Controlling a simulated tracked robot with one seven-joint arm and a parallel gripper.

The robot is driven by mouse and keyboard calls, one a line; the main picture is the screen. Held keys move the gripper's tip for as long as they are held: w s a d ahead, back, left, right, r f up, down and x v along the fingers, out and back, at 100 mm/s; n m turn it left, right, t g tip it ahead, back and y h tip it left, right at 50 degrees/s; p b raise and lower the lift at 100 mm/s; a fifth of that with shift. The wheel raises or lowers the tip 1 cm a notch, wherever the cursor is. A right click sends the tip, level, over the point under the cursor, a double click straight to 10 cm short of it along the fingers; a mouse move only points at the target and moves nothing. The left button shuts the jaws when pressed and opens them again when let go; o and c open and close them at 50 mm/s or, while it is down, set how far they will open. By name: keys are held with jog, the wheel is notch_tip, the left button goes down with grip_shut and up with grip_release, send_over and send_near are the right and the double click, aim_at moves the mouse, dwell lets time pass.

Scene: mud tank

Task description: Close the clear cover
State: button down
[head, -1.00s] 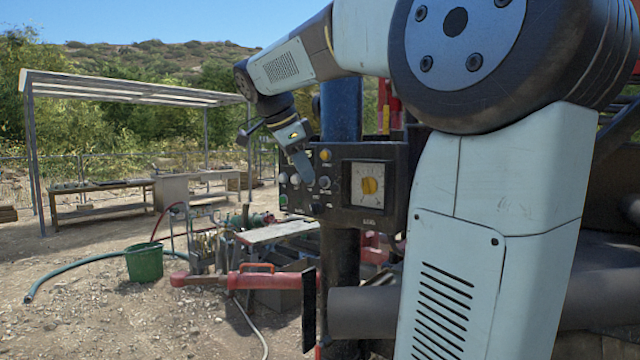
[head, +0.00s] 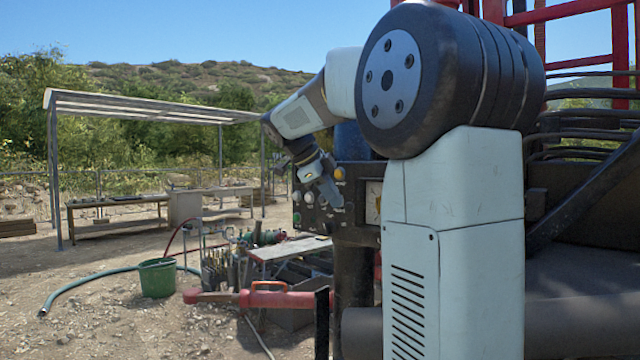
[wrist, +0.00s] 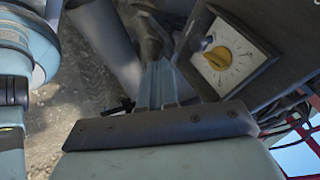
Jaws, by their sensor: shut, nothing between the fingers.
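The black control panel (head: 350,232) shows in the head view, with several buttons and a pale dial plate (head: 373,200) partly hidden behind my arm. In the wrist view the dial plate (wrist: 243,75) is white in a dark frame, with a yellow knob (wrist: 219,58). I cannot make out the clear cover in either view. My gripper (head: 337,203) is in front of the panel, left of the dial in the head view. In the wrist view my gripper (wrist: 157,72) is shut and empty, with its fingertips left of the dial plate; contact cannot be told.
A yellow button (head: 339,173) sits at the panel's top, close to my gripper. Left of the panel are a red pipe wrench (head: 265,298), a small table (head: 290,248) and a green bucket (head: 157,278). Open gravel lies at the front left.

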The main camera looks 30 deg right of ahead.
jog(key=shift+w+d+f, duration=0.3)
jog(key=shift+w+d, duration=0.15)
jog(key=shift+d, duration=0.3)
jog(key=shift+w+d+f, duration=0.3)
jog(key=shift+w+d, duration=0.1)
jog(key=shift+d, duration=0.3)
jog(key=shift+w+d+f, duration=0.3)
jog(key=shift+w+d, duration=0.15)
jog(key=shift+d, duration=0.3)
